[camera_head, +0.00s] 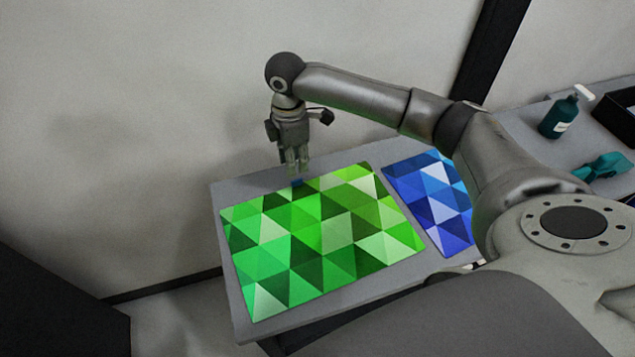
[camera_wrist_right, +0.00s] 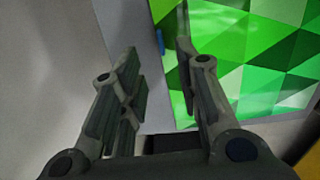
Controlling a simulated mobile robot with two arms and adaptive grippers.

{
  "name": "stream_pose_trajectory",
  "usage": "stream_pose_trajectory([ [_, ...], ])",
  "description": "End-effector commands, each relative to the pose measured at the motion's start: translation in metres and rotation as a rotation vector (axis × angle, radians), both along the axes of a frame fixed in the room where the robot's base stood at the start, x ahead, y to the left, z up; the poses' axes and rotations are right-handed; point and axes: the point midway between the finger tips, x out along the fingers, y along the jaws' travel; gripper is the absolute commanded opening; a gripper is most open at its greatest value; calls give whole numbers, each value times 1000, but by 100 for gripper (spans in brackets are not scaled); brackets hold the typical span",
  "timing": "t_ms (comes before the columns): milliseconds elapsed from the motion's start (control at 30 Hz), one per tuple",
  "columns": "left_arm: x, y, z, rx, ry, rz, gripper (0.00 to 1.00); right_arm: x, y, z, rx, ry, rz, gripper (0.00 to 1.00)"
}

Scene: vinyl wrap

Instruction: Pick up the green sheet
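The green sheet (camera_head: 320,235), patterned with triangles in several greens, lies flat on the grey table. It also fills the upper right of the right wrist view (camera_wrist_right: 260,50). A small blue piece (camera_wrist_right: 160,42) shows by the sheet's edge, between the fingers in that view. My right gripper (camera_head: 297,170) points down at the sheet's far edge, close above it. Its two fingers are apart with nothing held between them; whether they touch the sheet I cannot tell. My left gripper is not in view.
A blue triangle-patterned sheet (camera_head: 432,200) lies to the right, partly hidden by my right arm. A dark teal bottle (camera_head: 560,116), a teal tool (camera_head: 604,166) and a black box (camera_head: 618,112) are at the far right. A wall stands behind the table (camera_head: 232,190).

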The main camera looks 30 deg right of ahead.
Motion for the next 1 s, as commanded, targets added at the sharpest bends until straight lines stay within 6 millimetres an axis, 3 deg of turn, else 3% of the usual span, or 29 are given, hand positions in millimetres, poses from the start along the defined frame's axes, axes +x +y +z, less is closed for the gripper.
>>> stream_pose_trajectory([
  [267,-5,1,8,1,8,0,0,-1,-1,-24,-1,1,-1,30],
  [567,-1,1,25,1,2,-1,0,-4,-2,-65,0,0,0,30],
  [867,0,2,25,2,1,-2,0,-4,-3,-71,0,-3,1,30],
  [1000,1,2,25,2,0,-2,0,-4,-3,-71,0,-3,1,12],
])
